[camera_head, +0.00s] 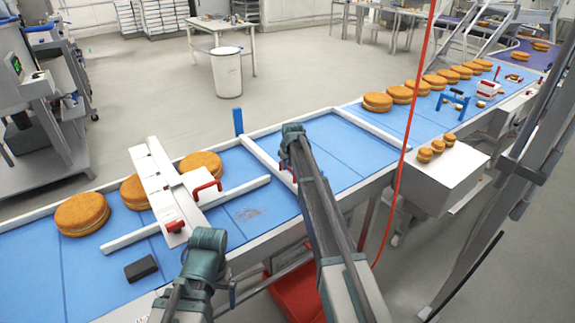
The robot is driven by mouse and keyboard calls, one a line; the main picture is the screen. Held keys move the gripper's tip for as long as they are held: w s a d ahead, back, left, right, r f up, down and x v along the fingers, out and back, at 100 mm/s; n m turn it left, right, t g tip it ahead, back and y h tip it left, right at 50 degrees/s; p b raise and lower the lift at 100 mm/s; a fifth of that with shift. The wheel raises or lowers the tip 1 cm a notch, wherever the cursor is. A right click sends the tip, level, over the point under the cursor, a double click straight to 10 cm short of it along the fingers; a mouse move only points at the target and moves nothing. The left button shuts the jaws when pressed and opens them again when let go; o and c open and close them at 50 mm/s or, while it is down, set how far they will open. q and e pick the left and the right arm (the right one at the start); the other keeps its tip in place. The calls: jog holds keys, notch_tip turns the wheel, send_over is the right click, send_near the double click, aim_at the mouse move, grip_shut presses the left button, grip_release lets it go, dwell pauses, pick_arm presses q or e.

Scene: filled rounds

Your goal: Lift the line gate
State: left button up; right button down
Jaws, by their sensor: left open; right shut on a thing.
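The line gate (265,160) is a white bar lying across the blue belt, with a blue post (238,121) at its far end. Its red handle (285,166) shows just left of my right arm. My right gripper (293,143) is over the near part of the gate and is shut on the handle; the arm hides its fingertips and the grip itself. My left gripper (207,240) is open at the belt's near edge, below the white bridge (157,186); its fingers are hard to make out. The bridge has a red handle (207,190) of its own.
Filled rounds (82,214) sit on the belt at the left, and a row of several more (402,94) at the right. A black block (141,268) lies front left. A red cable (405,140) hangs right of my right arm.

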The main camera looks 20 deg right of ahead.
jog(key=shift+r, duration=0.1)
notch_tip(320, 180, up, 11)
jog(key=p, duration=1.1)
jog(key=c, duration=0.8)
grip_release()
jog(key=p+v, duration=1.2)
jog(key=v, duration=0.1)
jog(key=shift+s+r, duration=0.15)
jog(key=shift+r, duration=0.15)
